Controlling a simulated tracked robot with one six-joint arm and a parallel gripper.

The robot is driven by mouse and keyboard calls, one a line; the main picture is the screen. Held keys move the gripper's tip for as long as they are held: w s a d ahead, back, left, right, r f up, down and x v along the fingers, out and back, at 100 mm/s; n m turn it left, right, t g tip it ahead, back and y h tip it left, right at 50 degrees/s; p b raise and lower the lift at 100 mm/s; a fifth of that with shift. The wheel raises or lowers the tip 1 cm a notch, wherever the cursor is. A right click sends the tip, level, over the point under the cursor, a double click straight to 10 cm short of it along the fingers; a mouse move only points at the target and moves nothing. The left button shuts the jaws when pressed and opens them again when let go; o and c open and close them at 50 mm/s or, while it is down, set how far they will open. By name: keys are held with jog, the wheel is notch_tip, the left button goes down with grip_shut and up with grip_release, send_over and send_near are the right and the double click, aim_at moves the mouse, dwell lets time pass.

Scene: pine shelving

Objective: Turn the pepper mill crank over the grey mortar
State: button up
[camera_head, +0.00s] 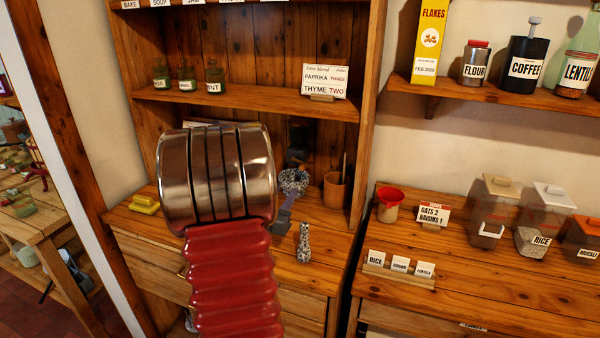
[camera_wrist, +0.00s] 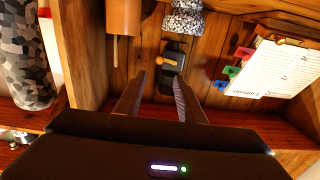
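The wrist view appears upside down. In it, the dark pepper mill (camera_wrist: 172,75) stands against the back boards, with a pale wooden crank handle (camera_wrist: 174,61). The speckled grey mortar (camera_wrist: 183,22) is at the top of that view, directly below the mill in the room. My gripper (camera_wrist: 160,77) is open and empty. Its fingertips point toward the mill, apart from each other, and no contact shows. In the head view the dark mill (camera_head: 297,150) and mortar (camera_head: 290,182) show just right of my arm, which hides my gripper there.
A brown cup (camera_head: 335,190) with a stick stands right of the mortar. Yellow blocks (camera_head: 145,204) lie at left.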

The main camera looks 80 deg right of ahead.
aim_at(302, 169)
jog(key=shift+d, duration=0.1)
dwell(0.3)
jog(key=d, duration=0.4)
jog(key=s+d, duration=0.1)
jog(key=d, duration=0.8)
jog(key=shift+s+d, duration=0.2)
jog(key=shift+d, duration=0.1)
jog(key=shift+c, duration=0.4)
grip_shut()
